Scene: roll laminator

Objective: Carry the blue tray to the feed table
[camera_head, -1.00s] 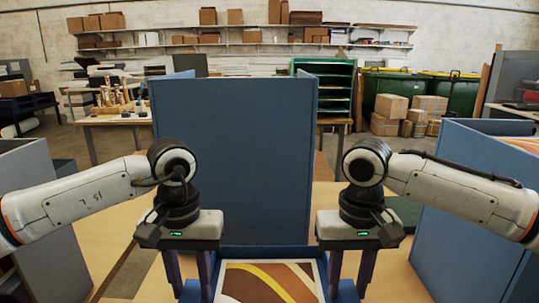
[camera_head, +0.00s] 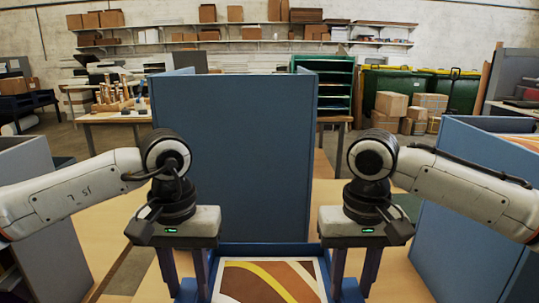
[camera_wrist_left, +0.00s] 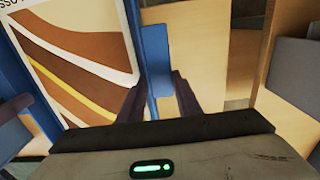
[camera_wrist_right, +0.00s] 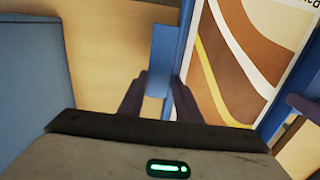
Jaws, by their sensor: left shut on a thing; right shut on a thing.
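The blue tray (camera_head: 270,249) is low in the middle of the head view, its near part cut off by the frame. It holds a sheet with brown, white and yellow curved bands (camera_head: 268,282). My left gripper (camera_head: 186,288) is shut on the tray's left side, at a blue tab (camera_wrist_left: 155,58) in the left wrist view. My right gripper (camera_head: 354,284) is shut on the right side, at a blue tab (camera_wrist_right: 162,58) in the right wrist view. The fingertips are partly hidden against the tabs. I cannot make out a feed table with certainty.
A tall blue panel (camera_head: 235,150) stands upright just beyond the tray. A blue bin-like box (camera_head: 465,220) is at the right and a grey one (camera_head: 45,215) at the left. Wooden table surface (camera_head: 100,235) shows around the tray.

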